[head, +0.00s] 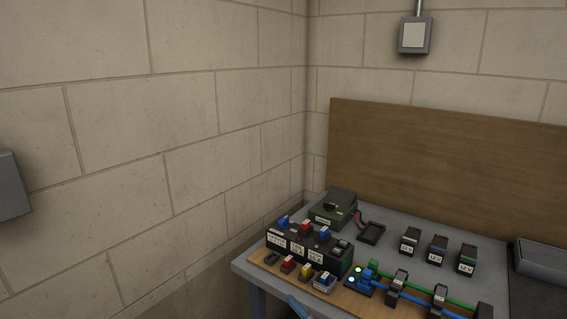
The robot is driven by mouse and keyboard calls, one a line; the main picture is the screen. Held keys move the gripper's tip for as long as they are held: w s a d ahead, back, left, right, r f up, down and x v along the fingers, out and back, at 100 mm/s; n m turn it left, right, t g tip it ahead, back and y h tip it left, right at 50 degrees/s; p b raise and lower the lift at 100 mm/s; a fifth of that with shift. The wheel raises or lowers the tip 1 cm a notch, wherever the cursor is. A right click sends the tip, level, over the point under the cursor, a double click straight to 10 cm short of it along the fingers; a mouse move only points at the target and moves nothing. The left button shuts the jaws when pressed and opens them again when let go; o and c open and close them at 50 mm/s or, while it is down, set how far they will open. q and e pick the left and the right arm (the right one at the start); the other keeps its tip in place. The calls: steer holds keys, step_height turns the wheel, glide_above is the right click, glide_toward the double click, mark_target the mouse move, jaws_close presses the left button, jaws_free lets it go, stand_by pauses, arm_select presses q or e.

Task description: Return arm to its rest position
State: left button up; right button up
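Neither of my grippers can be made out in the head view. A small blue piece (298,306) shows at the bottom edge, in front of the table. It is cut off by the frame, and I cannot tell what it belongs to. The grey table (400,228) stands in the corner at the lower right.
A wooden base (262,275) carries a black block, coloured parts and green and blue tubes. Three small labelled black units (438,250), a dark green box (333,212) and a grey case (541,259) stand behind. A brown board (440,165) rises at the back.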

steer(key=s+d+f+m+t+h, duration=0.1)
steer(key=s+d+f+m+h, duration=0.3)
steer(key=d+f+m+h, duration=0.85)
steer(key=s+d+f+m+g+h, duration=0.1)
steer(key=s+d+f+m+g, duration=0.15)
steer(key=s+f, duration=0.45)
steer(key=s+d+f+m+g+h, duration=0.1)
steer(key=s+d+f+g, duration=0.25)
steer(key=s+f, duration=0.35)
arm_select(q)
step_height(320, 180, up, 14)
steer(key=p, duration=1.6)
steer(key=shift+s+a+m+t, duration=0.3)
steer(key=shift+a, duration=0.15)
arm_select(e)
step_height(320, 180, up, 13)
steer(key=d, duration=0.1)
steer(key=shift+s+d+n+t, duration=0.2)
steer(key=shift+d+n+t, duration=0.1)
steer(key=shift+d+t, duration=0.1)
arm_select(q)
steer(key=shift+w+r, duration=0.1)
arm_select(e)
steer(key=shift+f, duration=0.1)
